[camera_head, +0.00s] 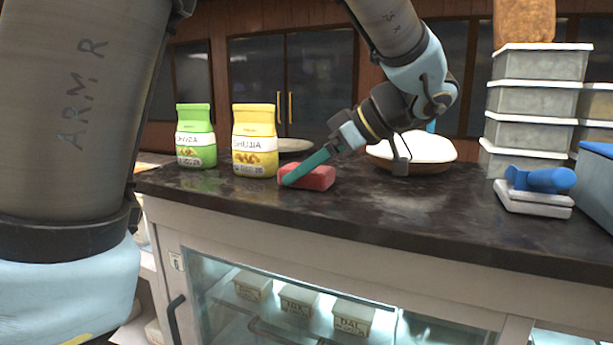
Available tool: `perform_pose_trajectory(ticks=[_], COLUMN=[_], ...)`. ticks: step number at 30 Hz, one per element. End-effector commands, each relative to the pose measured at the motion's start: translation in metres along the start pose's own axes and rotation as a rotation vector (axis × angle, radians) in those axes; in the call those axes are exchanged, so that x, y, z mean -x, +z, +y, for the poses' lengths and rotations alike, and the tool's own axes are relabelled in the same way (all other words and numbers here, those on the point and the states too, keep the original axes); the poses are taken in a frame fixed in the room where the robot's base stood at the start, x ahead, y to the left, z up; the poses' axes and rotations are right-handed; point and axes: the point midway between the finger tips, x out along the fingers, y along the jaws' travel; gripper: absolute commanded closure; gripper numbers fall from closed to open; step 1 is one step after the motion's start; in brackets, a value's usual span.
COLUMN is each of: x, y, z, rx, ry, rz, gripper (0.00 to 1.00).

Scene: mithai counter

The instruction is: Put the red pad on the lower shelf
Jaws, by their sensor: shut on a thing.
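The red pad (318,178) is a small block with rounded edges on the dark counter top (400,208). My gripper (295,180) reaches down to it from the upper right, its teal finger lying across the pad's left part. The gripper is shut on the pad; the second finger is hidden. The pad appears at counter height, and I cannot tell whether it touches the counter. Below the counter, behind glass, a lower shelf (232,318) shows with several labelled boxes near it. I cannot tell whether this is the shelf the task names.
A green packet (195,137) and a yellow packet (254,140) stand left of the pad. A plate (292,146) and a white-topped bowl (415,149) are behind it. The counter's front middle is clear.

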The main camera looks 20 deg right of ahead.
Motion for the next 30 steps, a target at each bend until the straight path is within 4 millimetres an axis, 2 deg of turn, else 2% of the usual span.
perform_pose_trajectory(ticks=[2,13,23,26,30], x=[0.0,0.0,0.006,0.012,0.029], y=[0.0,0.0,-0.007,-0.016,-0.039], z=[0.0,0.0,0.001,0.001,0.001], rx=[0.0,0.0,0.003,0.004,0.006], ry=[0.0,0.0,0.002,0.003,0.004], rz=[0.0,0.0,-0.001,-0.002,-0.003], gripper=[0.49,0.9,0.9,0.9,0.9])
